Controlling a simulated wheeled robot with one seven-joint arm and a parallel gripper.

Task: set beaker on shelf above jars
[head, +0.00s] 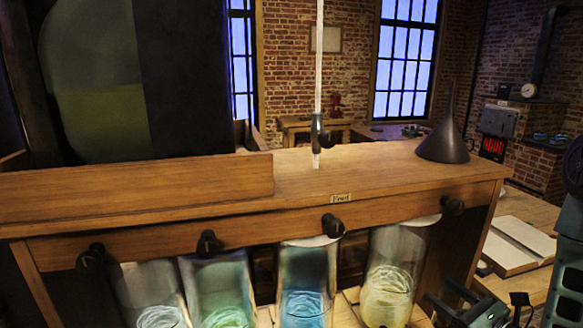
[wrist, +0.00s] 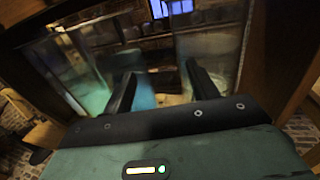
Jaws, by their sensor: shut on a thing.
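The wooden shelf (head: 390,170) runs across the head view above several glass jars. The jars hold swirling contents: a pale jar (head: 155,295), a green jar (head: 222,290), a blue jar (head: 305,285) and a yellow jar (head: 390,280). My gripper (head: 445,300) is at the lower right of the head view, below shelf height and right of the yellow jar. In the wrist view my gripper (wrist: 162,84) has its two dark fingers apart, shut on the beaker. The beaker's clear glass is hard to separate from the glass behind it.
A dark cone (head: 445,140) stands at the shelf's right end. A vertical pale rod with a dark clamp (head: 320,135) rises from the shelf's middle. A raised wooden board (head: 140,190) lines the left. Black knobs (head: 333,226) project from the front. Bare shelf top lies between rod and cone.

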